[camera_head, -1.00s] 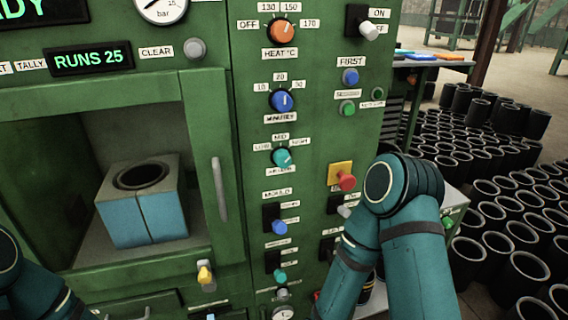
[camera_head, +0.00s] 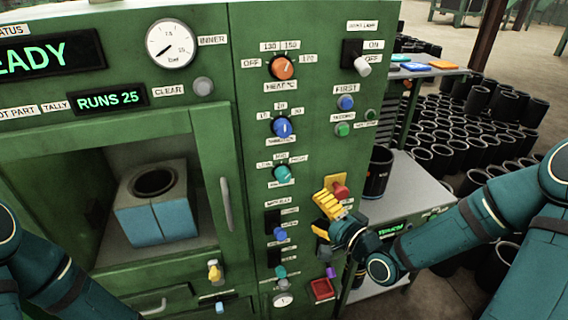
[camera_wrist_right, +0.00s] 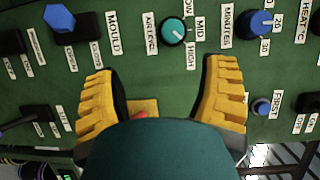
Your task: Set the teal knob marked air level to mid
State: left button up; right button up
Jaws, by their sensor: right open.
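The teal air level knob (camera_head: 283,173) is on the green panel below the blue minutes knob, with low, mid and high labels around it. In the right wrist view the teal knob (camera_wrist_right: 173,32) shows a light pointer mark that looks turned towards the high label (camera_wrist_right: 190,55). My right gripper (camera_head: 327,218) has yellow fingers and is below and right of the knob, near the red button. In its wrist view the gripper (camera_wrist_right: 163,75) is open with nothing between the fingers, and the knob lies beyond the fingertips. My left gripper is out of view; only its arm shows.
The orange heat knob (camera_head: 283,67) and blue minutes knob (camera_head: 282,128) are above. A blue mould switch (camera_head: 280,234) is below. The red button (camera_head: 341,191) is close to my right fingers. A shelf with a black sleeve (camera_head: 378,172) stands at the right.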

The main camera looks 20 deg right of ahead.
aim_at(286, 178)
jog(key=x, duration=0.4)
jog(key=r+x, duration=0.1)
jog(key=x, duration=0.4)
jog(key=r+x, duration=0.1)
jog(key=x, duration=0.3)
jog(key=shift+w, duration=0.3)
jog(key=c, duration=1.2)
